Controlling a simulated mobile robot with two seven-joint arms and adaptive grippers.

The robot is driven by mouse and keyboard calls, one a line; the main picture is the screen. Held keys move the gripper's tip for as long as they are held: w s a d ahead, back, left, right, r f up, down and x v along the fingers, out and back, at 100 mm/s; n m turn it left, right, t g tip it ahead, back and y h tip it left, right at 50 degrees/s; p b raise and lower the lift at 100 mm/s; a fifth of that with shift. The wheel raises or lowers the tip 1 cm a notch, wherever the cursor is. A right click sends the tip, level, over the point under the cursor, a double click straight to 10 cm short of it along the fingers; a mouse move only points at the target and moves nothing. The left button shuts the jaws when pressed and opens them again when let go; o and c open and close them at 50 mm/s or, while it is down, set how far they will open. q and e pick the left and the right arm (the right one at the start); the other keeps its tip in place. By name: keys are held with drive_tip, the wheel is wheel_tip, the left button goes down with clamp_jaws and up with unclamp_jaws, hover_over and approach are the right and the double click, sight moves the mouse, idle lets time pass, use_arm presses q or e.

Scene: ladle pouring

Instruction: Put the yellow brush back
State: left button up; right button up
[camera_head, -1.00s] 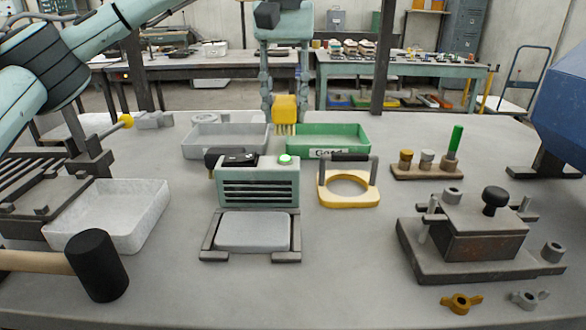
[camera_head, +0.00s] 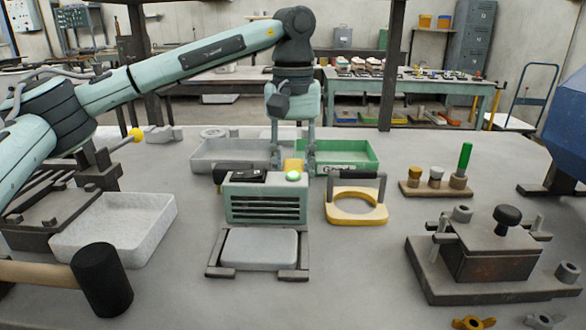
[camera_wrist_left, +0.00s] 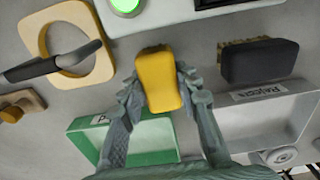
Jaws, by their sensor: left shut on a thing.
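My left gripper (camera_head: 293,158) points down behind the green press-like machine (camera_head: 265,197), between the grey tray and the green tray. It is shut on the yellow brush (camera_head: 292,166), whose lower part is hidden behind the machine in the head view. In the left wrist view, the yellow brush (camera_wrist_left: 158,80) sits between the fingertips, and its bristles are hidden. A dark brush (camera_wrist_left: 258,62) with tan bristles lies beside it, in front of the grey tray. I cannot tell whether the yellow brush touches the table. My right gripper is not in view.
The grey tray (camera_head: 205,167) and green tray (camera_head: 350,168) stand close to the fingers. A yellow ring frame with a dark handle (camera_head: 357,217) stands right of the machine. A lit green button (camera_head: 293,176) tops the machine. A white tray (camera_head: 150,245) and black-headed mallet (camera_head: 102,280) are at left.

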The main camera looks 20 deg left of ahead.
sight(293, 166)
use_arm(q)
drive_tip(key=o, duration=1.1)
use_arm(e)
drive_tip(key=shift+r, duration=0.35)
use_arm(q)
wheel_tip(293, 166, up, 12)
drive_tip(key=shift+r+p, duration=0.15)
drive_tip(key=shift+p, duration=0.55)
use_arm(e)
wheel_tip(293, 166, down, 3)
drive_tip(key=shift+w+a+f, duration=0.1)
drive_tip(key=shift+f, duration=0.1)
